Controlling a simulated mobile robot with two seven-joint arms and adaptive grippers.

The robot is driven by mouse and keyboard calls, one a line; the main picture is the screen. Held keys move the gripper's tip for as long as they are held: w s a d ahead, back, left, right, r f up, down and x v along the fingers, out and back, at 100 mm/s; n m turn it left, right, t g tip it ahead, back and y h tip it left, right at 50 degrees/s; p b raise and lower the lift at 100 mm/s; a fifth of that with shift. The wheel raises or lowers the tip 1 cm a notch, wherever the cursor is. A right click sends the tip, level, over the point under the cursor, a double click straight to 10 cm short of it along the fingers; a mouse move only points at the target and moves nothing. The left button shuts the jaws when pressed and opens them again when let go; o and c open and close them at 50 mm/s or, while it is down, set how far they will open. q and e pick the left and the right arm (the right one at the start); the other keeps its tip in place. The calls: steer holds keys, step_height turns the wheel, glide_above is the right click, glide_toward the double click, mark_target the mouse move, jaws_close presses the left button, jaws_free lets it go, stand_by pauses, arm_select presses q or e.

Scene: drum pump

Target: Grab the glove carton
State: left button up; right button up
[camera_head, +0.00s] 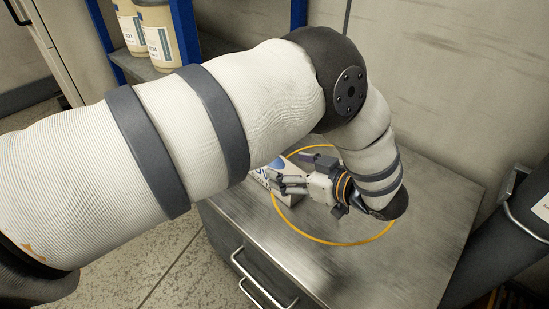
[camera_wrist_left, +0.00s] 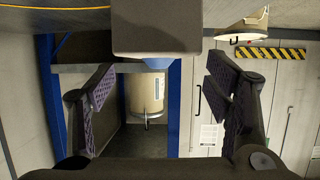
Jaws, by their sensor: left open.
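The glove carton (camera_head: 261,175), white with blue print, sits on the metal cabinet top near its left edge. My left arm and gripper hide part of it. My left gripper (camera_head: 277,184) is open, reaches in from the right, and has its fingers over or beside the carton; I cannot tell which. In the left wrist view, a dark, shaded box that looks like the carton (camera_wrist_left: 157,30) shows ahead, between the open fingers (camera_wrist_left: 160,100) and towards the picture's top. My right gripper is not in view.
The metal cabinet (camera_head: 400,265) has a thin yellow ring on its top. Its front part is clear. A blue-framed shelf with pale containers (camera_head: 158,35) stands at the back left. A dark cylinder (camera_head: 515,230) stands at the right, and a wall is behind.

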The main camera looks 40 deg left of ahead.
mark_target(281, 164)
arm_select(q)
steer(key=x, duration=0.6)
steer(key=shift+w+a+r+b, duration=0.15)
steer(key=shift+a+r+b, duration=0.05)
steer(key=shift+b, duration=0.2)
steer(key=c, duration=1.6)
